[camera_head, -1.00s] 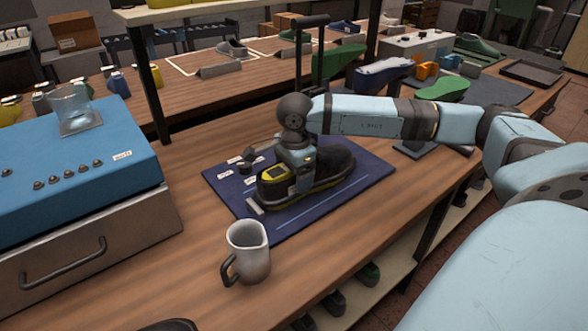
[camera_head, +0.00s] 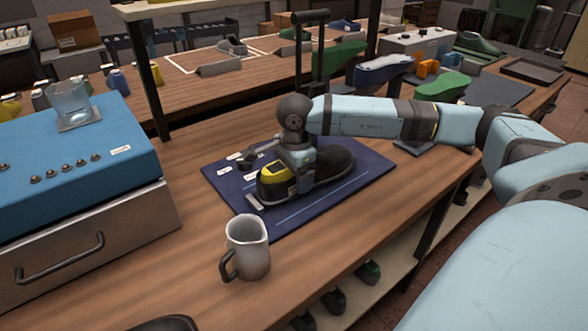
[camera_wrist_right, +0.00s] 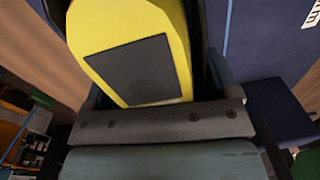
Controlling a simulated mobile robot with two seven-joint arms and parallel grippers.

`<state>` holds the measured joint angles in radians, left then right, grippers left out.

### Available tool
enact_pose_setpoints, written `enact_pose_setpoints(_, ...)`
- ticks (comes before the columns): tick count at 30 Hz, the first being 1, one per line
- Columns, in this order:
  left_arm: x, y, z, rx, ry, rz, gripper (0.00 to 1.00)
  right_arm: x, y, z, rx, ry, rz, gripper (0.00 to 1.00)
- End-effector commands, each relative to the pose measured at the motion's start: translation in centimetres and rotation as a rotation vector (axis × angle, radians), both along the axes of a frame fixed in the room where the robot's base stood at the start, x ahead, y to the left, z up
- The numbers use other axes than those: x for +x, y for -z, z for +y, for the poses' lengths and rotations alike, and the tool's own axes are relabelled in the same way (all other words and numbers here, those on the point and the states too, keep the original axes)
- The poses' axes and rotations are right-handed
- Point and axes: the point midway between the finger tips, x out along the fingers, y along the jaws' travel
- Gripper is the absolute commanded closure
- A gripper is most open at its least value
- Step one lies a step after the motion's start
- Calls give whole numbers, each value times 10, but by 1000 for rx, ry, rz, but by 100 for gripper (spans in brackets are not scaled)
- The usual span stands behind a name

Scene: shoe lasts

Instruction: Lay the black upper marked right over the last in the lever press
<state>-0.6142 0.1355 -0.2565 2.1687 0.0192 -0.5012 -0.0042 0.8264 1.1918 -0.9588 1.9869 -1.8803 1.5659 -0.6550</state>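The black upper (camera_head: 337,162) sits around the yellow last (camera_head: 275,175) on the dark blue mat (camera_head: 365,180). The last's yellow top with a dark patch shows at the heel end. My right gripper (camera_head: 303,178) comes down from above at the upper's middle and looks shut on it; its arm hides part of the upper. In the right wrist view the last's yellow top (camera_wrist_right: 130,50) lies between the gripper's sides. The lever press is largely hidden; a dark fitting (camera_head: 252,162) stands beside the last. Any mark on the upper is unreadable. My left gripper is not in view.
A grey mug (camera_head: 248,250) stands in front of the mat. A blue-topped drawer unit (camera_head: 80,145) with a glass on it fills the left. A tall black handle frame (camera_head: 300,55) rises behind the arm. Bare wood lies right of the mug.

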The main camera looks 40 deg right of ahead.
Motion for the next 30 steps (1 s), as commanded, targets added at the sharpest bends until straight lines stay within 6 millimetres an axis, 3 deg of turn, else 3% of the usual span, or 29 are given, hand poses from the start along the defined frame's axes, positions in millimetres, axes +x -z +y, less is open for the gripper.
enact_pose_setpoints(3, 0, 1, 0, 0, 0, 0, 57, -3, 6, 1, 0, -3, 11, 0)
enact_pose_setpoints(9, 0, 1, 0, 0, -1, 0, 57, -3, 6, 1, -1, -4, 12, 0)
enact_pose_setpoints(13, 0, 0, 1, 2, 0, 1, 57, -3, -4, 2, 0, -4, 11, 0)
enact_pose_setpoints(24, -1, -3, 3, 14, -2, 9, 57, -5, -88, 3, -1, -3, -1, 0)
enact_pose_setpoints(30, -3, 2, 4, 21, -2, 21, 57, -7, -123, 3, 0, 0, -2, 0)
